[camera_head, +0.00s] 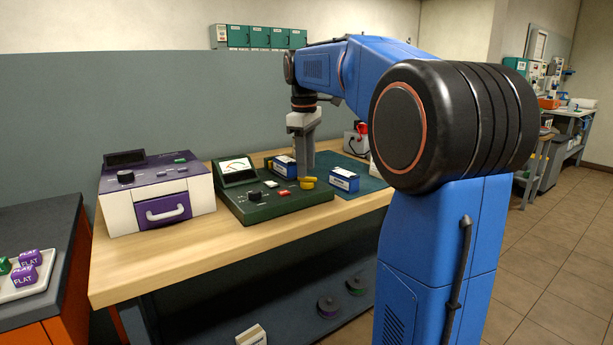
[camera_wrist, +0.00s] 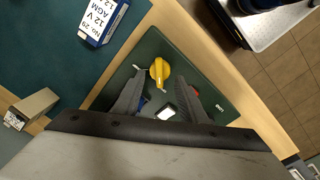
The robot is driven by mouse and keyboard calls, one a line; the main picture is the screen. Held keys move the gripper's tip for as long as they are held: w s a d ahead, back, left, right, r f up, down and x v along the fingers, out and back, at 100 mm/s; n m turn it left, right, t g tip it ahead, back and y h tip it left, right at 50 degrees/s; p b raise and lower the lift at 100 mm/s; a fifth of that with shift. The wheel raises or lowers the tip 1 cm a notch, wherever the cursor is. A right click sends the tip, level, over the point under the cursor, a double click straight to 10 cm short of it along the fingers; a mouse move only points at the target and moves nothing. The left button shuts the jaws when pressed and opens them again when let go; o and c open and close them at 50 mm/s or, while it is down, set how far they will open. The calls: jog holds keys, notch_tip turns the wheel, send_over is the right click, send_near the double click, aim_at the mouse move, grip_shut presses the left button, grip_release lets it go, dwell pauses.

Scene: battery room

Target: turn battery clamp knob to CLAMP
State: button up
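The yellow clamp knob (camera_head: 308,181) sits at the right end of the dark green tester (camera_head: 285,205) on the wooden bench. In the wrist view the knob (camera_wrist: 159,70) lies just beyond my fingertips, roughly between their lines. Small white marks show beside it, but I cannot read a CLAMP label or tell its setting. My gripper (camera_head: 305,166) points down over the knob. In the wrist view the two fingers of my gripper (camera_wrist: 166,88) stand apart with nothing held between them. Whether they touch the knob is unclear, but a gap appears.
A blue and white battery (camera_head: 344,180) stands right of the tester, and another battery (camera_head: 284,165) is behind it. The tester carries a meter (camera_head: 236,168) and a red button (camera_head: 284,193). A white and purple drawer unit (camera_head: 155,195) stands at left. Bare bench (camera_head: 180,248) lies in front.

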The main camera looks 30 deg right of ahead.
aim_at(307, 182)
jog(key=shift+d+f, duration=0.1)
jog(key=shift+f, duration=1.85)
jog(key=c, duration=0.8)
